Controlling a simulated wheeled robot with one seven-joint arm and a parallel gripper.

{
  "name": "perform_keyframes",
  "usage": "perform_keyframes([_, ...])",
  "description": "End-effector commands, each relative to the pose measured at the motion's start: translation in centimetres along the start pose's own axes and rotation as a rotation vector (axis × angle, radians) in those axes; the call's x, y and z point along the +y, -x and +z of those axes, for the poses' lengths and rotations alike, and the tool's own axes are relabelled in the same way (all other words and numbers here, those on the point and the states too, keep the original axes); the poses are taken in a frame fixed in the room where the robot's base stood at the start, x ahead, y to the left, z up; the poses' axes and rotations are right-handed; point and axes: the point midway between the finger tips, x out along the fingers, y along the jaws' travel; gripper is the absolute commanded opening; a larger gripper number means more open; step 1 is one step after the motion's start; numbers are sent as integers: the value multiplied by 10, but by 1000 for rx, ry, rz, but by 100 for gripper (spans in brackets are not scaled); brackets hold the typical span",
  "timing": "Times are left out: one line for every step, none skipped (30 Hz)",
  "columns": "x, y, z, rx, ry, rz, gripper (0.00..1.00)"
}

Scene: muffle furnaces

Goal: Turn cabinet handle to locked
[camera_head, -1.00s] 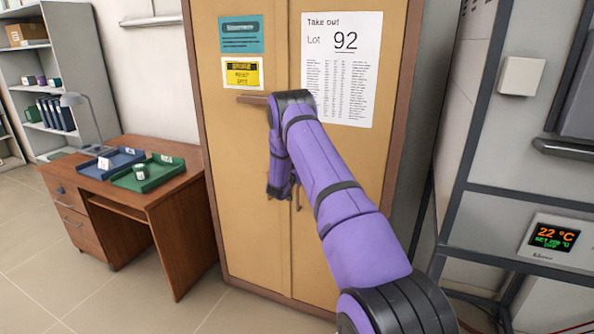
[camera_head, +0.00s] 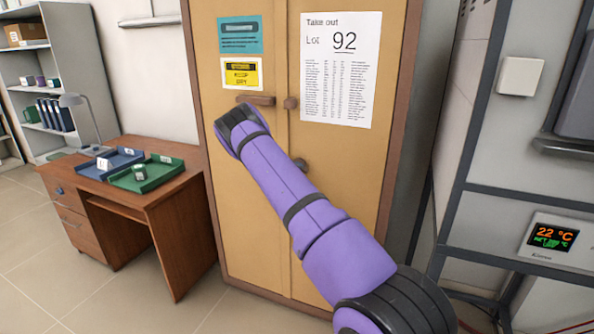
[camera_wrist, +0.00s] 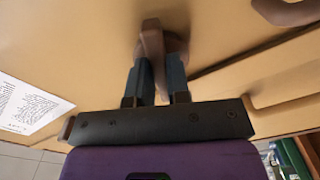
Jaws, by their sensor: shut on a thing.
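The tan two-door cabinet (camera_head: 355,165) stands upright at the middle of the head view, doors closed. In the wrist view, my gripper (camera_wrist: 158,66) is shut on a brown handle (camera_wrist: 151,38) with a round base against the door. Another brown handle (camera_wrist: 285,10) is at the top right there, clear of my gripper. My arm hides the gripper in the head view. A dark rounded piece (camera_head: 300,164) shows beside it; I cannot tell what it is.
A lot sheet (camera_head: 340,70) and small signs are on the doors. A brown desk (camera_head: 165,205) with blue and green trays stands at left. A metal frame and a temperature display (camera_head: 548,243) are at right. Floor is open at lower left.

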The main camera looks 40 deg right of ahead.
Motion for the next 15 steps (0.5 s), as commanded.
perform_keyframes([-1, 1, -1, 2, 45, -1, 0])
perform_keyframes([-1, 1, 0, 2, 73, 0, 0])
perform_keyframes([0, 1, -1, 2, 108, -1, 0])
perform_keyframes([0, 1, -1, 2, 132, -1, 0])
perform_keyframes([0, 1, -1, 2, 157, -1, 0])
perform_keyframes([0, 1, 0, 1, 189, 0, 0])
perform_keyframes([0, 1, 0, 1, 212, 0, 0])
perform_keyframes([0, 1, 0, 1, 234, 0, 0])
perform_keyframes([0, 1, -1, 2, 262, -2, 0])
perform_keyframes([0, 1, -1, 2, 281, -1, 0])
perform_keyframes([1, 1, -1, 2, 301, -1, 0])
perform_keyframes([1, 0, 0, 1, 323, 0, 0])
perform_keyframes([1, 1, 0, 1, 339, -1, 0])
perform_keyframes([1, 1, -1, 1, 353, -1, 0])
perform_keyframes([1, 0, -1, 1, 372, -1, 0])
